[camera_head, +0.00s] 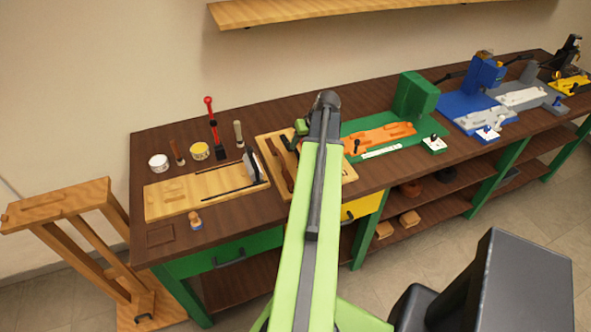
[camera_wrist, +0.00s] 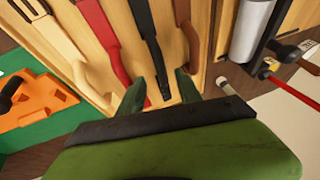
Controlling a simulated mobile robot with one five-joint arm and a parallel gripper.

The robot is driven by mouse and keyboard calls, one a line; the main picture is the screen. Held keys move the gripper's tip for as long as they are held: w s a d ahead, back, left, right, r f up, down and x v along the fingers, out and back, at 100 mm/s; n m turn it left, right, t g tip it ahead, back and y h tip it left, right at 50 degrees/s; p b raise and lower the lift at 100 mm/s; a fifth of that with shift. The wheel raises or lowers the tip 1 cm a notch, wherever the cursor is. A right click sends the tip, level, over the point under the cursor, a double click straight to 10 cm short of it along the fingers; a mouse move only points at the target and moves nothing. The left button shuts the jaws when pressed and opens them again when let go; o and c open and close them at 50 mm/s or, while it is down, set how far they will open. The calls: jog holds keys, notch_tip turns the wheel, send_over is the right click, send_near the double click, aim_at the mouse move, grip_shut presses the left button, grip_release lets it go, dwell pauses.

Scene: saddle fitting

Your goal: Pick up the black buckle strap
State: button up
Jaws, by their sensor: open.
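The black buckle strap (camera_wrist: 149,38) lies on a light wooden board (camera_wrist: 213,45), running down the middle of the wrist view. Its narrow, slotted lower end shows between the two green fingers of my gripper (camera_wrist: 160,91). The gripper is open, with one finger on each side of the strap in the picture. I cannot tell how high the fingertips are above it. In the head view, my arm hides most of the gripper and part of the wooden board (camera_head: 349,173).
A dark red strap (camera_wrist: 100,40) and a cream strap (camera_wrist: 50,30) lie left of the black one; a brown strap (camera_wrist: 189,35) lies right. An orange piece (camera_wrist: 38,98) sits on green beyond.

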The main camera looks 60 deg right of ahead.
aim_at(296, 149)
jog(key=shift+w+f, duration=0.25)
jog(key=shift+f, duration=0.35)
jog(key=shift+r, duration=0.1)
jog(key=b+x, duration=0.5)
jog(key=shift+w, duration=0.1)
grip_shut()
